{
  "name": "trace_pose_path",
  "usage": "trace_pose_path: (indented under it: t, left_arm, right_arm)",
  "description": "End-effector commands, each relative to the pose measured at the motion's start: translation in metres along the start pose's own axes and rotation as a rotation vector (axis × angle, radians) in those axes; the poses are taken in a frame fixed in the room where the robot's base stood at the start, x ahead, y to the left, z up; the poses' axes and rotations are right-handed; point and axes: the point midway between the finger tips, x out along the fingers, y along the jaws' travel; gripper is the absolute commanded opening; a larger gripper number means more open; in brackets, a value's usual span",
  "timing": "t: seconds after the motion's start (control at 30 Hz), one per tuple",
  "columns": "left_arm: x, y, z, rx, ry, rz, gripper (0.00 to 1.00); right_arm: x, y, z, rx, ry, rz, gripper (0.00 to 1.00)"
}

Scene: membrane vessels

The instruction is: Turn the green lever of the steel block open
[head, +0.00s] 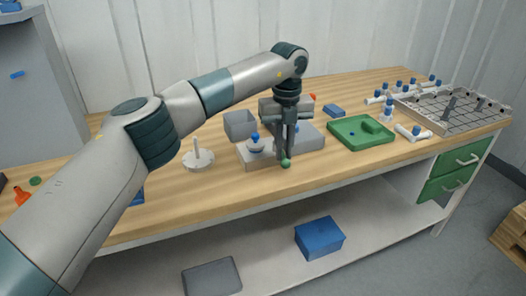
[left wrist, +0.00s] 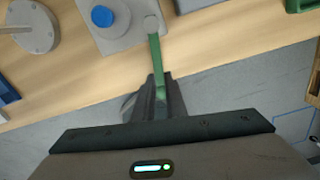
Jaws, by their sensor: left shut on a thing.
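The steel block (head: 258,160) stands near the front edge of the workbench, with a blue knob (head: 255,138) on top. In the left wrist view the block (left wrist: 120,38) shows at the top with its round blue knob (left wrist: 102,16). The green lever (left wrist: 155,55) runs from a grey pivot on the block's right side toward the bench's front edge. My left gripper (head: 284,158) points down and is shut on the lever's free end, whose green tip (head: 286,163) shows at the fingers. The fingers hide part of the lever. My right gripper is not in view.
A round disc with an upright peg (head: 198,160) stands left of the block. A green tray (head: 345,139) and a gridded rack (head: 450,118) are to the right. White fittings with blue caps lie near the rack.

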Motion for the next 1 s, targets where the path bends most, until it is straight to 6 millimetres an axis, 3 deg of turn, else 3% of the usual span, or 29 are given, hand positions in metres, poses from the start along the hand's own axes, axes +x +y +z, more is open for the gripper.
trace_pose_path:
  t: [0.3,0.83,0.87,1.0]
  left_arm:
    - [0.0,-0.015,0.001,-0.157,0.0,-0.001,0.0]
    - [-0.001,-0.018,0.001,-0.191,0.0,-0.003,0.0]
    - [-0.001,-0.018,0.001,-0.191,0.0,-0.003,0.16]
    - [-0.001,-0.018,0.001,-0.19,0.0,-0.002,0.2]
  right_arm:
    - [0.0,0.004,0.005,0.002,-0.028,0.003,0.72]
    - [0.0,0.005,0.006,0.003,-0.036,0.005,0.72]
    - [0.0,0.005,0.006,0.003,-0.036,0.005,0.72]
    - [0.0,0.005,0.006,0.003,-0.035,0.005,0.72]
